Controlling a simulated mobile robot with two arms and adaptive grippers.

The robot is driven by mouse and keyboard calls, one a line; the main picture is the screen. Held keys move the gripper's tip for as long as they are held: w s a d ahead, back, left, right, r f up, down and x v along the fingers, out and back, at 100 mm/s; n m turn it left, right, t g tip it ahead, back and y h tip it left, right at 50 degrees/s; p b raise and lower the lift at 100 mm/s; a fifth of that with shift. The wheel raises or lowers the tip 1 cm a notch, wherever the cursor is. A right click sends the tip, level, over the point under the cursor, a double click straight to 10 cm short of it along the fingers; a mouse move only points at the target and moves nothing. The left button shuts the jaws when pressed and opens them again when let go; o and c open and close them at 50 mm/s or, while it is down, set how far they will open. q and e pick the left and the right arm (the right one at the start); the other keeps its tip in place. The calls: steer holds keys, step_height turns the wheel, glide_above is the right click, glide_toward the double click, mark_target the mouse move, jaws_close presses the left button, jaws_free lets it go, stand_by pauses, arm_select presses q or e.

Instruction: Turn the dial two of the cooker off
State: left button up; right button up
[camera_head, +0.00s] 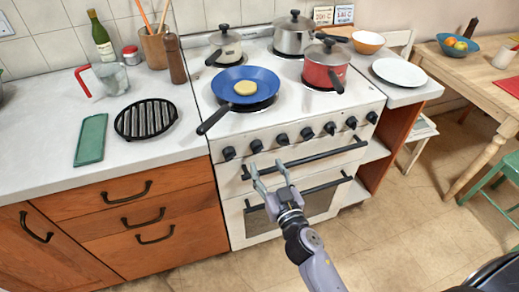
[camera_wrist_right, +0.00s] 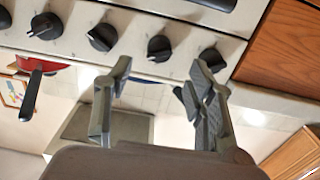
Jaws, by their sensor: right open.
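The white cooker (camera_head: 240,200) has a row of several black dials along its front panel. The second dial from the left (camera_head: 256,146) is black, and I take it as dial two, though no number is readable. In the right wrist view, which is turned over, it is the second from the right (camera_wrist_right: 159,48). My right gripper (camera_head: 268,170) is open and empty, just in front of and below the left dials. In the wrist view its fingertips (camera_wrist_right: 163,72) point toward that dial, one on either side of its line, apart from it. My left gripper is not in view.
The leftmost dial (camera_head: 229,153) and the third dial (camera_head: 282,139) are close neighbours. The black oven handle (camera_head: 320,157) runs below the dials. A blue frying pan (camera_head: 262,78) has its handle reaching over the front left edge. A red pot (camera_head: 325,68) stands right.

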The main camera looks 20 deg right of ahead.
mark_target(259, 152)
steer(key=w, duration=0.7)
steer(key=shift+a, duration=0.15)
steer(key=shift+c, duration=0.5)
steer(key=c, duration=1.1)
